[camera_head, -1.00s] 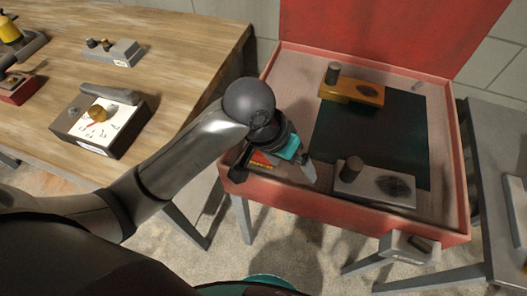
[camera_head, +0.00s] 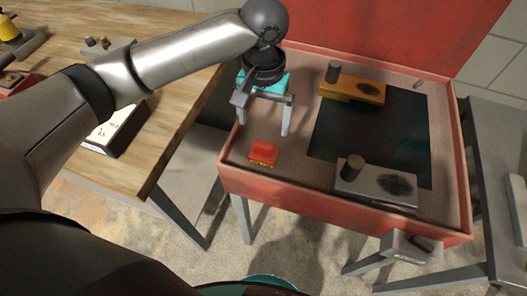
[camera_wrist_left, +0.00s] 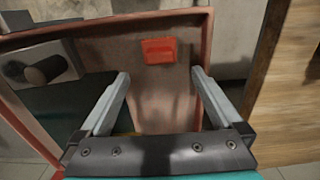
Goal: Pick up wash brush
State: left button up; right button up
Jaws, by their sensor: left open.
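The wash brush (camera_head: 263,151), a small red block with a yellowish lower edge, lies in the near left corner of the red-walled tray (camera_head: 300,196). It also shows in the left wrist view (camera_wrist_left: 159,50), beyond and between the two fingertips. My left gripper (camera_head: 264,122) is open and empty above the left part of the tray, behind the brush and apart from it. Its fingers also show in the left wrist view (camera_wrist_left: 160,75). My right gripper is not in view.
A yellow block with a post (camera_head: 352,89) and a grey block with a post (camera_head: 376,184) stand in the tray around a dark mat (camera_head: 370,138). A wooden table (camera_head: 170,150) is at left, a grey stand (camera_head: 490,150) at right.

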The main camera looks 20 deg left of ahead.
aim_at(264, 151)
pick_arm(q)
notch_tip(264, 151, down, 6)
jog(key=shift+f+b, duration=0.1)
jog(key=shift+b, duration=0.4)
notch_tip(264, 151, down, 5)
jog(key=shift+s+f+b, duration=0.1)
jog(key=shift+s+b, duration=0.05)
jog(key=shift+b, duration=0.5)
jog(key=c, duration=1.4)
notch_tip(264, 151, up, 20)
jog(key=p, duration=0.4)
